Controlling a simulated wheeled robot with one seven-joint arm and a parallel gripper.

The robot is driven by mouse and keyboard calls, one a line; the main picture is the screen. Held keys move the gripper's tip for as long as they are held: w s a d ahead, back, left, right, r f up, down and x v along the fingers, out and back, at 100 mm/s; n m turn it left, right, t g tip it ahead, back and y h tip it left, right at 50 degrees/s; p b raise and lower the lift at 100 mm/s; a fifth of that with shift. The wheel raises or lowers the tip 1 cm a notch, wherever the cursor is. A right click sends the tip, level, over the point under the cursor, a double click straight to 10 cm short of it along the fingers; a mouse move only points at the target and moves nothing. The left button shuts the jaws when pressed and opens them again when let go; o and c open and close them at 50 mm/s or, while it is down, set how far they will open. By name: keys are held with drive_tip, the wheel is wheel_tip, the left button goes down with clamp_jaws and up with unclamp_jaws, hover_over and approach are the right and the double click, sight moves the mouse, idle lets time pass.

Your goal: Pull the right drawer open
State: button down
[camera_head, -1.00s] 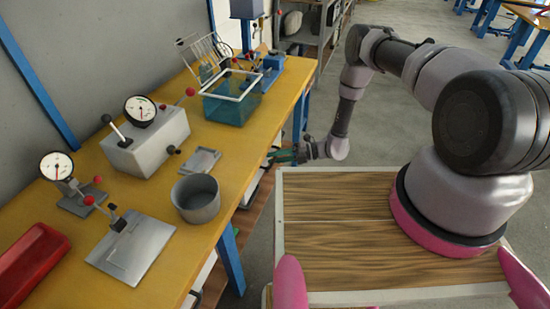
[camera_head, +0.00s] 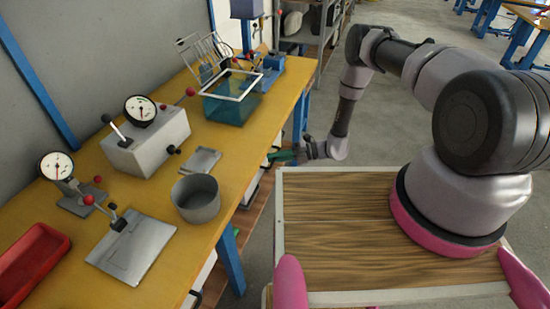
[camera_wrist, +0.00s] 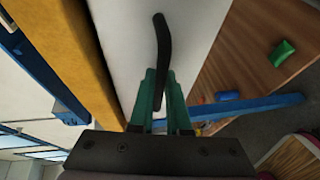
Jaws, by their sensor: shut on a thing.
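The right drawer (camera_wrist: 130,35) shows a plain white front beside the yellow bench edge in the wrist view. Its dark curved handle (camera_wrist: 162,45) runs between my green fingertips. My gripper (camera_wrist: 160,85) is shut on this handle. In the head view, my gripper (camera_head: 284,156) is at the bench's right side, below the top. There the drawer is mostly hidden by the bench top and my gripper. I cannot tell whether the drawer stands out from the bench.
The yellow workbench (camera_head: 236,160) carries a grey pot (camera_head: 196,199), a gauge box (camera_head: 146,143) and a teal tank (camera_head: 231,97). A blue bench leg (camera_head: 231,261) stands below. A brown lower shelf (camera_wrist: 240,45) holds a green block (camera_wrist: 282,53). Grey floor lies right of the bench.

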drive_tip(key=shift+d, duration=0.1)
idle(0.8)
drive_tip(key=s+d, duration=0.4)
drive_tip(key=d, duration=0.7)
drive_tip(key=s+d, duration=0.4)
drive_tip(key=d, duration=0.7)
drive_tip(key=shift+d, duration=0.4)
drive_tip(key=shift+s, duration=0.1)
drive_tip(key=c, duration=1.2)
unclamp_jaws()
drive_tip(key=shift+o, duration=0.2)
drive_tip(key=shift+d, duration=0.1)
drive_tip(key=d+r, duration=0.2)
drive_tip(key=d, duration=0.8)
drive_tip(key=shift+w+d, duration=0.25)
drive_tip(key=shift+w, duration=0.05)
